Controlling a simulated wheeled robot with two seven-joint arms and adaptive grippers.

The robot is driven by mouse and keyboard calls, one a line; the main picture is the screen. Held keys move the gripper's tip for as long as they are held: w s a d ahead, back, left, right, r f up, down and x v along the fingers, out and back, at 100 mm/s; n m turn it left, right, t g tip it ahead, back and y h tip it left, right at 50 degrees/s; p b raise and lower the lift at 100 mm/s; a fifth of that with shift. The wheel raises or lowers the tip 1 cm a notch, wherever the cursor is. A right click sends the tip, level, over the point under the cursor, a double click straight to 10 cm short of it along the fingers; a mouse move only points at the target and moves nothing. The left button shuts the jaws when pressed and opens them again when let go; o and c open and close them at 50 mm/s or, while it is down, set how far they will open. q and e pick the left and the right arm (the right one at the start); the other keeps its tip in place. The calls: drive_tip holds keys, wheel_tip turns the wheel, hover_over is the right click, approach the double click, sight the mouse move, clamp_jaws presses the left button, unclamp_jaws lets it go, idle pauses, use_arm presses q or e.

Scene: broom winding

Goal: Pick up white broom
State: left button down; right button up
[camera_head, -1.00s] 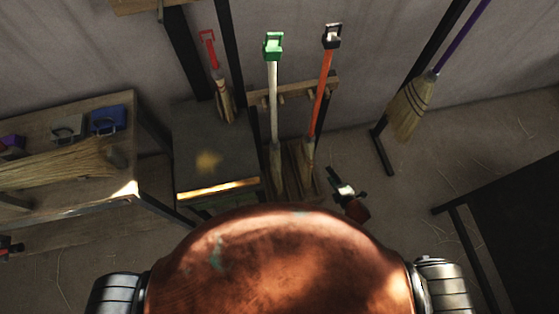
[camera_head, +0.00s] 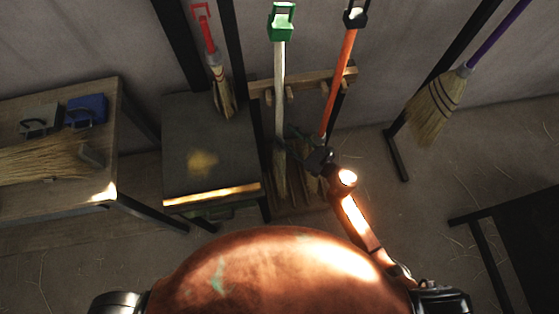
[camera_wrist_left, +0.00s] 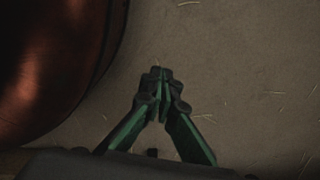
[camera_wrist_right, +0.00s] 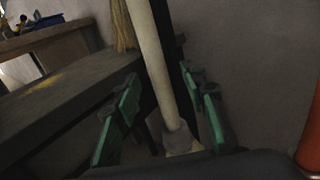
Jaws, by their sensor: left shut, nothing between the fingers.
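The white broom (camera_head: 279,85) stands upright in the wooden rack, with a green cap at its top and its bristles low down. My right gripper (camera_head: 296,140) is at the lower part of its handle. In the right wrist view the white handle (camera_wrist_right: 152,60) runs between the two green fingers of my right gripper (camera_wrist_right: 162,98), which are apart, with gaps visible on both sides. My left gripper (camera_wrist_left: 160,75) is shut and empty above the bare floor; it is not in the head view.
An orange-handled broom (camera_head: 338,85) stands just right of the white one. A dark bench (camera_head: 190,130) with a small red broom (camera_head: 218,75) above it is on the left. A wooden table (camera_head: 60,190) is further left. A purple-handled broom (camera_head: 437,105) leans at the right.

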sight(279, 131)
drive_tip(key=shift+b+x, duration=0.3)
drive_tip(key=shift+x, duration=1.65)
drive_tip(key=shift+f, duration=0.2)
drive_tip(key=shift+c, duration=0.4)
drive_tip(key=shift+s, duration=0.1)
clamp_jaws()
drive_tip(key=shift+r, duration=0.15)
